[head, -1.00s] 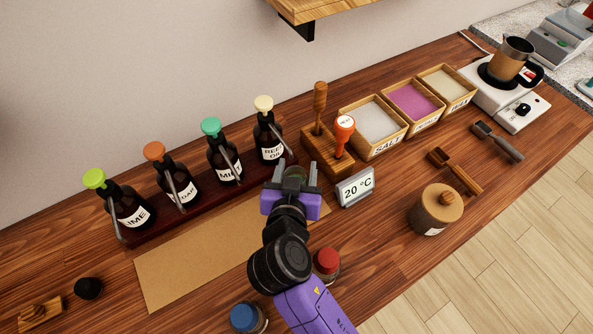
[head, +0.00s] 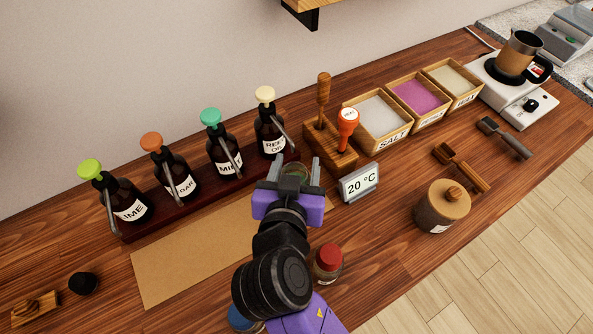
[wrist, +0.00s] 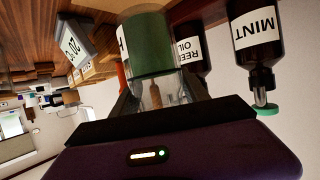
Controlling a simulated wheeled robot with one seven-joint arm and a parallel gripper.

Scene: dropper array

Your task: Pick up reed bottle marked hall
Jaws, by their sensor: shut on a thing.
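The reed bottle (wrist: 150,45), a clear vessel with green contents, is between the fingers of my gripper (wrist: 160,95) in the wrist view. A white label edge with part of an H shows on its left side; the rest of the word is hidden. Thin tan sticks show in its clear neck. In the head view my gripper (head: 296,170) is shut on it near the right end of the tan mat, and only a little of the green bottle (head: 297,174) shows. I cannot tell whether it touches the counter.
Dark dropper bottles stand in a rack behind: lime (head: 128,207), one with an orange top (head: 178,178), mint (head: 225,150), reed oil (head: 270,135). A temperature display (head: 360,183) and wooden stamp stand (head: 330,150) are close right. A red-capped jar (head: 328,262) stands in front.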

